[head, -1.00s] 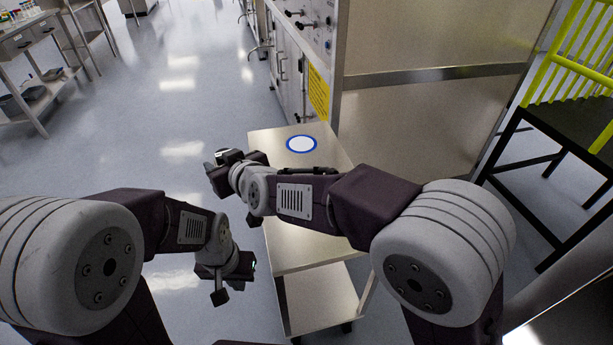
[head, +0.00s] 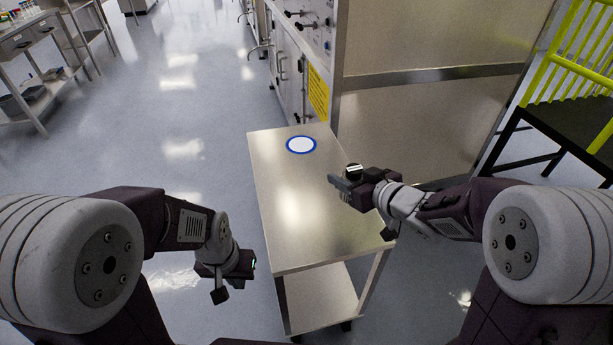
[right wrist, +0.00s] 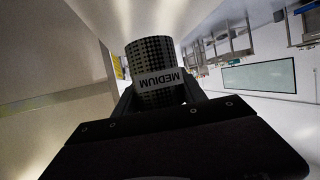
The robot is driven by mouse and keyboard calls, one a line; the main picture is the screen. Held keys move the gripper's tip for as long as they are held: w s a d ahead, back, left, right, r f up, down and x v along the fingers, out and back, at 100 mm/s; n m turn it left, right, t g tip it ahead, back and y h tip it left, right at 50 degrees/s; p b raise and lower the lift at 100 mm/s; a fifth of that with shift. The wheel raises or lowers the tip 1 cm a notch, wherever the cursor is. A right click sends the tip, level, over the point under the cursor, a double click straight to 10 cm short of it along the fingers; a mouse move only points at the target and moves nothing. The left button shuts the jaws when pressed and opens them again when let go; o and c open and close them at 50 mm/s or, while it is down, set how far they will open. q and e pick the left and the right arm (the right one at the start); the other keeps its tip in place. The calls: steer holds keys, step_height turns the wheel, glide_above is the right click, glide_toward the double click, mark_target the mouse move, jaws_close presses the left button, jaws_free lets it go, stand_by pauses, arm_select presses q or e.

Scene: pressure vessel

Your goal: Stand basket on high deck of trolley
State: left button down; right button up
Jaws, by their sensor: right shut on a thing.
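The basket is a small dark mesh cylinder with a white label reading MEDIUM; it fills the upper middle of the right wrist view (right wrist: 155,58). My right gripper (right wrist: 158,98) is shut on it. In the head view my right gripper (head: 347,182) is over the right side of the trolley's high deck (head: 290,205), and a small dark round part of the basket (head: 354,170) shows beside it. Whether the basket touches the deck cannot be told. A white disc with a blue rim (head: 301,145) lies on the far end of the deck. My left gripper (head: 214,285) hangs left of the trolley, its jaws unclear.
The trolley has a lower shelf (head: 322,298). A steel cabinet with a yellow notice (head: 318,93) stands just behind its far end. A black stand with yellow-green rails (head: 560,120) is at the right. The floor left of the trolley is clear.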

steer(key=shift+w+d+r+h, duration=0.1)
steer(key=shift+w+d+h, duration=0.05)
steer(key=shift+d, duration=0.4)
steer(key=shift+w+d+r+h, duration=0.1)
steer(key=shift+w+d+h, duration=0.05)
steer(key=shift+d, duration=0.35)
steer(key=b, duration=0.5)
glide_above(313, 199)
step_height(313, 199, down, 7)
steer(key=shift+d+f, duration=0.1)
steer(key=shift+d, duration=0.05)
steer(key=shift+a, duration=0.2)
step_height(313, 199, down, 4)
steer(key=shift+r+b, duration=0.15)
steer(key=shift+b, duration=0.55)
steer(key=shift+f, duration=0.25)
steer(key=shift+w, duration=0.1)
steer(key=shift+r, duration=0.1)
